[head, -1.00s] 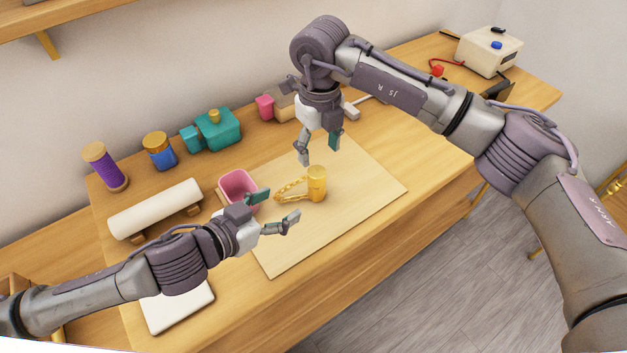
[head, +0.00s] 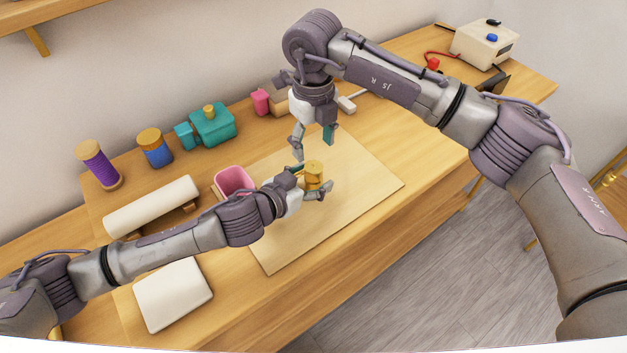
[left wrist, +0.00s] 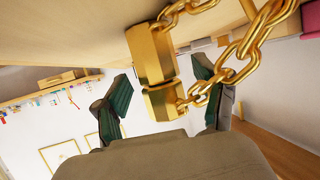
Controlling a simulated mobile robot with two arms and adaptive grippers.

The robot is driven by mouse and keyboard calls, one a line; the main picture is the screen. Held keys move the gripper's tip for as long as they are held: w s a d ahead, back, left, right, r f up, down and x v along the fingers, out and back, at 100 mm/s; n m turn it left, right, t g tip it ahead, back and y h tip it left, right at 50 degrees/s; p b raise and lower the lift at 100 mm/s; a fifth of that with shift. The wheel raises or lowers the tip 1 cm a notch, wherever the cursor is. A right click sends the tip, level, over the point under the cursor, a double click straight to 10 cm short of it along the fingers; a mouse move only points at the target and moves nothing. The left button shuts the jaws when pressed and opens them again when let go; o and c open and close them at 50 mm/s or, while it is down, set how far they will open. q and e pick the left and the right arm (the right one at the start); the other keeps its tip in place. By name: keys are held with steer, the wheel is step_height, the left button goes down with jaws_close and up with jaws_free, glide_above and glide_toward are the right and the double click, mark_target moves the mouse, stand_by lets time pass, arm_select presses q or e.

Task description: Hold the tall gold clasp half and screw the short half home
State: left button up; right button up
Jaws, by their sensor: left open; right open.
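The gold clasp (head: 314,170) stands upright on the pale work board. In the left wrist view, upside down, the tall half (left wrist: 148,52) meets the board and the short half (left wrist: 162,103) sits on top of it, with a thin seam between them. A gold chain (left wrist: 250,50) hangs from the clasp. My left gripper (head: 311,181) is open, with one finger on each side of the clasp; contact is not clear. Its green-padded fingers (left wrist: 160,98) show in the left wrist view. My right gripper (head: 313,147) is open and empty, pointing down above the clasp.
The pale work board (head: 360,190) is otherwise clear. A pink cup (head: 232,180) is close to my left wrist. A white roll (head: 150,207), a purple spool (head: 97,165) and a teal device (head: 213,125) stand behind. A white pad (head: 173,295) lies at the front.

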arm_select(q)
steer(key=shift+w+d+f, duration=0.2)
steer(key=shift+w+d, duration=0.1)
jaws_close()
stand_by(0.4)
